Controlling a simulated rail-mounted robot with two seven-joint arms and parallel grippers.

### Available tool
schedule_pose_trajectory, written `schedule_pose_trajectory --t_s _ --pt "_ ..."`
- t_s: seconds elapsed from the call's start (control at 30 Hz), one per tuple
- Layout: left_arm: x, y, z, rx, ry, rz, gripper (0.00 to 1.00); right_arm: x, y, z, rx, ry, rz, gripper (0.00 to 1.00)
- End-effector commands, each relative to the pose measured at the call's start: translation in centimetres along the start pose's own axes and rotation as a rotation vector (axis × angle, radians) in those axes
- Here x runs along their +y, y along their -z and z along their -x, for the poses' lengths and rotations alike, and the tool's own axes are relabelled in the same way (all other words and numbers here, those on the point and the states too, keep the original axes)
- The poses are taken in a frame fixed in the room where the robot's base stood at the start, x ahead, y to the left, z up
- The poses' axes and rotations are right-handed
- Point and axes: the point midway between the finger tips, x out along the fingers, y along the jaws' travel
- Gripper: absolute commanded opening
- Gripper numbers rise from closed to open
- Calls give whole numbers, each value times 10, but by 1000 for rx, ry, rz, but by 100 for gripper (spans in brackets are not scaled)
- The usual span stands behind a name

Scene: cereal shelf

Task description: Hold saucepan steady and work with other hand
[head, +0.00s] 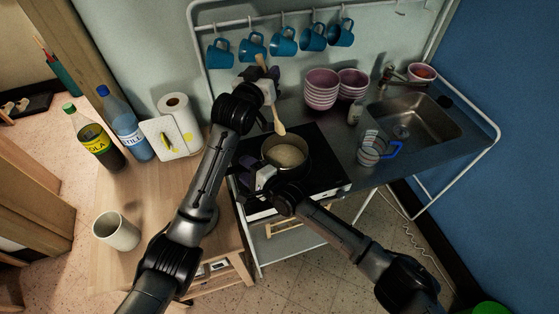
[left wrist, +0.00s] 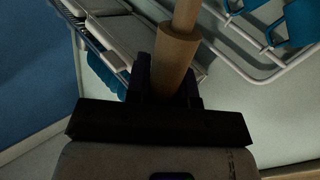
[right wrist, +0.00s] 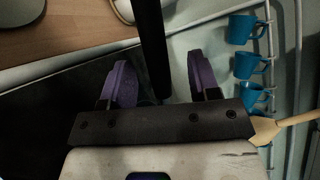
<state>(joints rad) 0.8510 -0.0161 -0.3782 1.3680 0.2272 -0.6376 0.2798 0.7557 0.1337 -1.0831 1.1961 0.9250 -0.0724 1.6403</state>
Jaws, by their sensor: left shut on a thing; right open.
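The saucepan (head: 299,168) stands on the black stovetop with pale contents in it. My left gripper (head: 262,72) is shut on the handle of a wooden spoon (head: 278,117), which hangs tilted above the pan's far side. The spoon handle (left wrist: 174,60) sits between the fingers in the left wrist view. My right gripper (head: 250,163) is open beside the pan's near left side. In the right wrist view, a black bar (right wrist: 151,40), apparently the pan handle, lies between its purple fingers, with gaps both sides. The pan's handle is hard to make out in the head view.
Blue mugs (head: 284,41) hang on a rail behind. Bottles (head: 125,125), a paper roll (head: 178,115) and a beige mug (head: 115,231) stand on the wooden counter at left.

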Motion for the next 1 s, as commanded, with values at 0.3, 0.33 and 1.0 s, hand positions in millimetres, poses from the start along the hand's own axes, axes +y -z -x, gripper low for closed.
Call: schedule_pose_trajectory --t_s 0.3,0.33,1.0 --pt "0 0 0 0 0 0 0 1 1 50 2 2 -1 56" --pt "0 0 0 0 0 0 0 1 1 55 2 1 0 56" --pt "2 10 0 0 0 0 0 -2 0 130 3 0 3 56"
